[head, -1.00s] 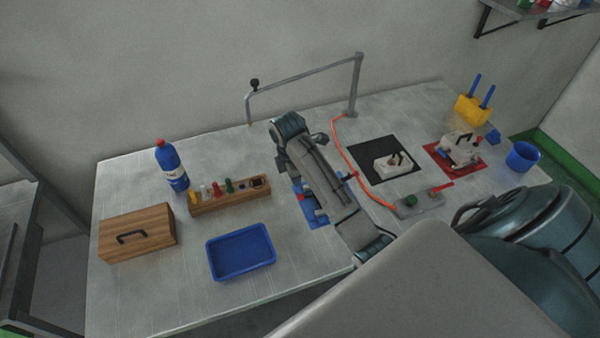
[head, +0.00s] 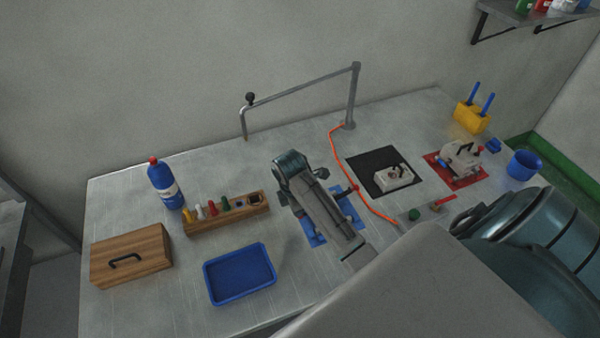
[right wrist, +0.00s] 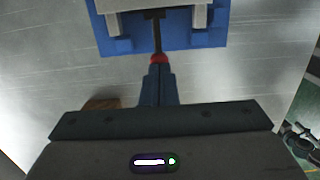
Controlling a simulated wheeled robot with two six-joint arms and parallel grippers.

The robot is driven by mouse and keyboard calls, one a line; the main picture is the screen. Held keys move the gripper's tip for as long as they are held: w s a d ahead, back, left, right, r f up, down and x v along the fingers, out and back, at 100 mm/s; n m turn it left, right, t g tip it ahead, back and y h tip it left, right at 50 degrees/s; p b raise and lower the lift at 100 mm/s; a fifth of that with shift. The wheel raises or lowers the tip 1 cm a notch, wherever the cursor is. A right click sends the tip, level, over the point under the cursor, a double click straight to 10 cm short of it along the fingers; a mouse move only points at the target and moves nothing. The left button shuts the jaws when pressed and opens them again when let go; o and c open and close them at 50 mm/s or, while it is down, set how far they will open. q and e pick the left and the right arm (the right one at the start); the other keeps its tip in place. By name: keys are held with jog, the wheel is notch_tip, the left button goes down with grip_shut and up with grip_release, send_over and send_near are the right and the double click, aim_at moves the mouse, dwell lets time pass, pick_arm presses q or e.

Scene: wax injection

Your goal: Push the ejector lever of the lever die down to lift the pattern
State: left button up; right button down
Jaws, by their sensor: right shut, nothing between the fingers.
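The lever die sits on a blue mat (head: 350,205), mostly hidden behind my right arm in the head view. In the right wrist view the blue mat (right wrist: 205,38) and the light grey die (right wrist: 128,4) are at the top. The dark ejector lever (right wrist: 157,35) points from the die towards my gripper and ends in a red knob (right wrist: 159,58). My right gripper (right wrist: 160,68) is shut and empty, its fingertips right at the knob. I cannot tell if they touch. The pattern cannot be made out. My left gripper is not in view.
A black mat (head: 362,160) and a red mat (head: 437,163) with other dies lie to the right. An orange hose (head: 338,160) runs close by. A wooden rack (head: 230,220), blue tray (head: 209,281) and wooden box (head: 150,250) stand left.

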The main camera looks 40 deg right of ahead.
jog(key=shift+f+b, duration=0.3)
jog(key=shift+f, duration=0.8)
jog(key=shift+w+a+r, duration=0.1)
jog(key=shift+a+r, duration=0.05)
jog(key=shift+r, duration=0.05)
jog(key=shift+w+a+r+p, duration=0.15)
jog(key=shift+a+r, duration=0.1)
jog(key=shift+a, duration=0.45)
jog(key=shift+w+a+r+p, duration=0.15)
jog(key=shift+a+r, duration=0.05)
jog(key=shift+a, duration=0.5)
